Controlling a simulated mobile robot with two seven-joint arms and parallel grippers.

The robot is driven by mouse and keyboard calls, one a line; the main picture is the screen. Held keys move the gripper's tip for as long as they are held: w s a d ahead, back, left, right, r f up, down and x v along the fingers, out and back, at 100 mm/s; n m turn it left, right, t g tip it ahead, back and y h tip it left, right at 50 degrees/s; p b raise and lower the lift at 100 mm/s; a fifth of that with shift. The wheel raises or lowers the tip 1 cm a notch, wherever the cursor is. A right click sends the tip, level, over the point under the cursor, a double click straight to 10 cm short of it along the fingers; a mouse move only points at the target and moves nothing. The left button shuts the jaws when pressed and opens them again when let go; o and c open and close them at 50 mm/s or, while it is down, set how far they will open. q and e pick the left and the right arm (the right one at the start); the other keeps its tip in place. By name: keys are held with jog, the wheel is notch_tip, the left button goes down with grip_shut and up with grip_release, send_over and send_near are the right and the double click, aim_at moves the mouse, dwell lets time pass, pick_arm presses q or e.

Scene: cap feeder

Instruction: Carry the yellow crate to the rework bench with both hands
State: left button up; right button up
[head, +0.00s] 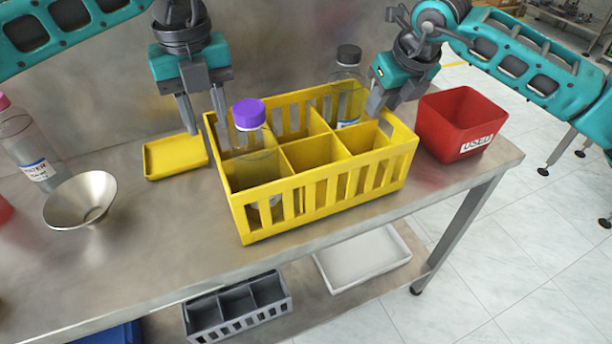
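The yellow crate (330,203) stands upright on the steel table in the head view. It has slatted walls and several compartments. A clear bottle with a purple cap (249,114) stands in its left part, and a bottle with a dark cap (349,56) stands in a back compartment. My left gripper (203,130) points down at the crate's left end, its fingers apart; one finger is outside the wall, the other by the rim. My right gripper (378,108) is at the crate's back right corner. Its fingers overlap, so its opening and contact are unclear. No rework bench is identifiable.
A red bin marked USED (462,122) stands close right of the crate. A yellow tray (176,158), a metal funnel (82,200) and a pink-capped bottle (27,150) are to the left. A grey crate (238,306) and white tray (362,262) lie below. Open floor is at right.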

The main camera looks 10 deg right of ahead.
pick_arm(q)
notch_tip(320, 180, up, 4)
jog(key=shift+r, duration=0.2)
pick_arm(e)
jog(key=shift+r, duration=0.1)
jog(key=v, duration=1.1)
jog(key=shift+r, duration=0.4)
jog(key=shift+s+d, duration=0.1)
pick_arm(q)
jog(key=shift+s, duration=0.15)
pick_arm(e)
jog(key=shift+s, duration=0.1)
